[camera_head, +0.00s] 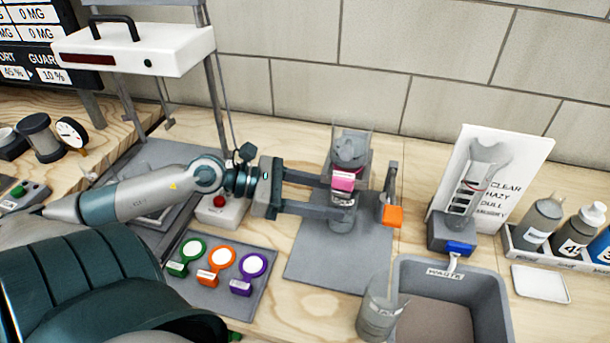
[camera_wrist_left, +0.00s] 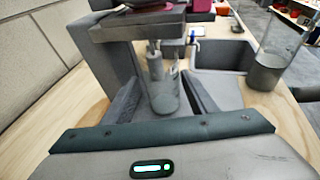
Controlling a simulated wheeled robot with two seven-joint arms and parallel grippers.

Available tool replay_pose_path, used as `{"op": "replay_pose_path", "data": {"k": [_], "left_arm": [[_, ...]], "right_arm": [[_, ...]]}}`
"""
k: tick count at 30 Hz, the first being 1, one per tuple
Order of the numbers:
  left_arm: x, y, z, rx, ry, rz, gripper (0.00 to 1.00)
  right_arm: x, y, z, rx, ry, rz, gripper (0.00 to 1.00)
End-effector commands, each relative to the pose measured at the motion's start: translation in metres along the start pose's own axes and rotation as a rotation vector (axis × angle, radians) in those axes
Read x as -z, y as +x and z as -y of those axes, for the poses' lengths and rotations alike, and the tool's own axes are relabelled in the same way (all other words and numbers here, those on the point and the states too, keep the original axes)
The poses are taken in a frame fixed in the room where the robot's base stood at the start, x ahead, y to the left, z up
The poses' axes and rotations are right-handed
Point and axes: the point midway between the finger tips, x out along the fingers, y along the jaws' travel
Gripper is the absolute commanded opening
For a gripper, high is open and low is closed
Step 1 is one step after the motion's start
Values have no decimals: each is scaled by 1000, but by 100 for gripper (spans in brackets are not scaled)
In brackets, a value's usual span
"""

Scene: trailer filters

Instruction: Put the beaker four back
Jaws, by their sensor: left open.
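A small clear glass beaker (camera_head: 342,222) stands upright under the pink-banded filter holder on the grey mat; it also shows in the left wrist view (camera_wrist_left: 165,97). My left gripper (camera_head: 347,197) reaches in from the left with its fingers on either side of this beaker. It is open, and I cannot tell whether a finger touches the glass. A second clear beaker (camera_head: 379,312) with grey liquid stands left of the waste bin; the left wrist view shows it at the right (camera_wrist_left: 268,70). No number is readable on either beaker. My right gripper is not in view.
The filter stand (camera_head: 349,150) rises over the grey mat (camera_head: 305,255), with an orange-tipped lever (camera_head: 391,214) at its right. The waste bin (camera_head: 497,285) is at front right. A turbidity card (camera_head: 508,165) and a rack of bottles (camera_head: 548,250) stand beyond. Coloured tags (camera_head: 222,265) lie left.

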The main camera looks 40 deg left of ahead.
Motion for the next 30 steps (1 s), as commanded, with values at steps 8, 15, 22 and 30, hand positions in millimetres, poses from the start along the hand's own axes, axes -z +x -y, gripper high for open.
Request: {"op": "replay_pose_path", "data": {"k": [8, 15, 22, 30], "left_arm": [[1, -26, 0, 0, -2, -1, 53], [0, -41, 0, 1, 0, -1, 53], [0, -45, 0, 1, 2, 0, 53], [0, -45, 0, 1, 2, 0, 53]], "right_arm": [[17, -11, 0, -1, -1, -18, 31], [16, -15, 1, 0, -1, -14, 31], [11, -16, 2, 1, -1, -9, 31], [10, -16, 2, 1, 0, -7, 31]]}}
